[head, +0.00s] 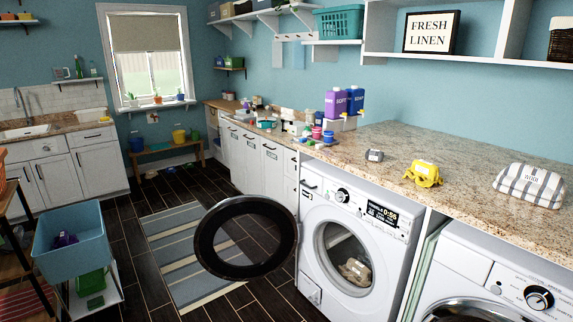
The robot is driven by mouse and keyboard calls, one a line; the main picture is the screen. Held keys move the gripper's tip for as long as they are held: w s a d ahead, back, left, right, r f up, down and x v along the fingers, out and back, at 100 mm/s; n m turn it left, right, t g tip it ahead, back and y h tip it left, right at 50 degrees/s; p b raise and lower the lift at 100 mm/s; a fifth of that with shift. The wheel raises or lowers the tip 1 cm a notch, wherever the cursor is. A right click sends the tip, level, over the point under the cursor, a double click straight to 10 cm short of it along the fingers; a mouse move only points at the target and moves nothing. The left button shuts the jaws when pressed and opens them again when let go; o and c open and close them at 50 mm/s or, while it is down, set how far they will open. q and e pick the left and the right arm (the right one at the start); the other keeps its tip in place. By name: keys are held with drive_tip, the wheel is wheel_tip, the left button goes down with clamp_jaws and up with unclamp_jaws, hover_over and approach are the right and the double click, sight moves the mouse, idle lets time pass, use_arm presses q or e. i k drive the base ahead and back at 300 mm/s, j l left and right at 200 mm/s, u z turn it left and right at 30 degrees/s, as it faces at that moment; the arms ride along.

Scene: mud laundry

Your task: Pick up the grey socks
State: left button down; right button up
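A small dark grey bundle (374,155), which looks like the grey socks, lies on the granite counter (455,150) above the left washing machine. It has a small pale patch on it, too small to read. It sits apart from the yellow bundle to its right. Neither of my grippers shows in the head view.
A yellow bundle (424,173) and a striped folded towel (529,184) lie on the counter. Purple and blue bottles (337,103) stand at its back left. The open round door (246,237) of the left washer (352,232) juts over the floor. A blue bin (75,243) stands left.

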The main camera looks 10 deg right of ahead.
sight(374, 155)
drive_tip(key=i+j, duration=0.1)
drive_tip(key=i, duration=0.7)
drive_tip(key=i+j+z, duration=0.1)
drive_tip(key=i, duration=0.65)
drive_tip(key=i+j+z, duration=0.1)
drive_tip(key=i+z, duration=0.25)
drive_tip(key=i+j+z, duration=0.2)
drive_tip(key=z, duration=0.15)
drive_tip(key=i+j+z, duration=0.35)
drive_tip(key=i+l, duration=0.05)
